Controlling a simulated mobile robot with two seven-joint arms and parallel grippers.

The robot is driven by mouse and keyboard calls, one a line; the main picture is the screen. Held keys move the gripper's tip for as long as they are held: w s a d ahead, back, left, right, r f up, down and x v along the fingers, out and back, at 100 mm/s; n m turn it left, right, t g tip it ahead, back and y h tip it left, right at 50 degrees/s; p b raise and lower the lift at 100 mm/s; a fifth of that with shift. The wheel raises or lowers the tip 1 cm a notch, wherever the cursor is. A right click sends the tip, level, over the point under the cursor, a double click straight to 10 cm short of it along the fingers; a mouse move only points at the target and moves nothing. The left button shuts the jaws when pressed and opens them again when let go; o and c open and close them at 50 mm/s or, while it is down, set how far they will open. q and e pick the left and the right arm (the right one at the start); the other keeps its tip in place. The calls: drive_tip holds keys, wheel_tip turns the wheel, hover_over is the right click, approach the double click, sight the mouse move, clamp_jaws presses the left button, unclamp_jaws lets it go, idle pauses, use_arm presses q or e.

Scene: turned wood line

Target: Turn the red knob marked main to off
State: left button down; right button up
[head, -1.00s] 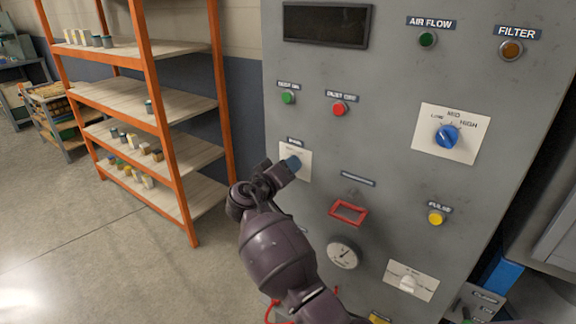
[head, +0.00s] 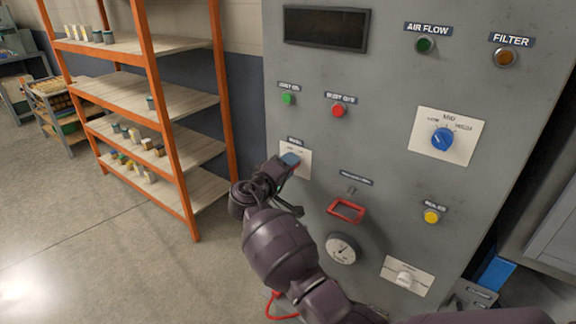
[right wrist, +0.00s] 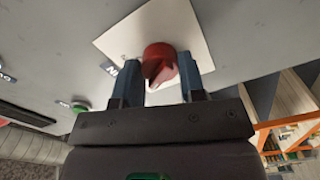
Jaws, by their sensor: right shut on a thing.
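The red main knob (right wrist: 160,64) shows in the right wrist view on its pale plate (right wrist: 133,33). My right gripper (right wrist: 162,78) has one finger on each side of the knob and is shut on it. In the head view my right gripper (head: 289,161) covers most of the knob, against the plate (head: 303,158) under a small label. Which mark the knob points to cannot be read. My left gripper is not in view.
The grey panel also carries a green button (head: 288,99), a red button (head: 338,110), a blue selector knob (head: 442,139), a red-framed handle (head: 346,210), a gauge (head: 342,248) and a yellow button (head: 432,216). An orange shelf rack (head: 172,130) stands to the left.

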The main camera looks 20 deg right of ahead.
drive_tip(key=shift+r, duration=0.1)
drive_tip(key=o, duration=0.9)
